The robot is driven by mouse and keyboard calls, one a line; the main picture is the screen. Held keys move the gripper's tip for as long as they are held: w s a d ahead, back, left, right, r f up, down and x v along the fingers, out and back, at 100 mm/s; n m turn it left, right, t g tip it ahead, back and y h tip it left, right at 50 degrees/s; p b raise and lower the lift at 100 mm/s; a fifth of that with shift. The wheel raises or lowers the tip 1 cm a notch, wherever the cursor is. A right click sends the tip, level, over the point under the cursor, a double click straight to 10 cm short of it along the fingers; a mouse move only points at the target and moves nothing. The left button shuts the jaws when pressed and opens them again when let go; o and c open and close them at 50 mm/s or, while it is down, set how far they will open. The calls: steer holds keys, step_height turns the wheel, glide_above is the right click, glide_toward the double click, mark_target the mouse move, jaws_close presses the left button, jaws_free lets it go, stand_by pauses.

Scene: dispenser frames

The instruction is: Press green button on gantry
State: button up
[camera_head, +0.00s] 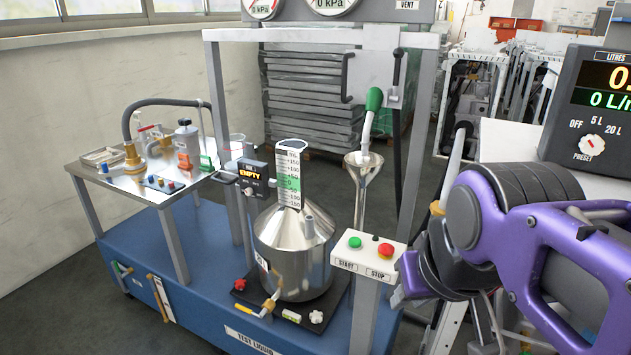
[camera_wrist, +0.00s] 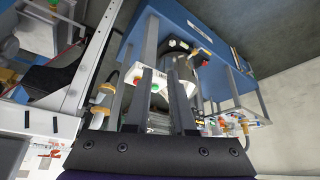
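The green START button (camera_head: 355,242) sits on the left of a white control box on a post at the front of the gantry (camera_head: 320,37). A red STOP button (camera_head: 385,250) is on its right. In the wrist view the green button (camera_wrist: 155,88) shows between the dark fingers of my gripper (camera_wrist: 160,76), and the red button (camera_wrist: 138,80) is near the left finger. The fingers are apart and look empty, still some way from the box. In the head view my purple arm is right of the box; the fingertips cannot be made out there.
A steel vessel (camera_head: 293,258) stands on the blue base (camera_head: 135,262), left of the box post. A funnel (camera_head: 362,172) and a green-handled nozzle (camera_head: 373,100) are above the box. A metal side table (camera_head: 130,190) with fittings is at left. A litre meter (camera_head: 590,110) stands at right.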

jaws_close()
stand_by(1.2)
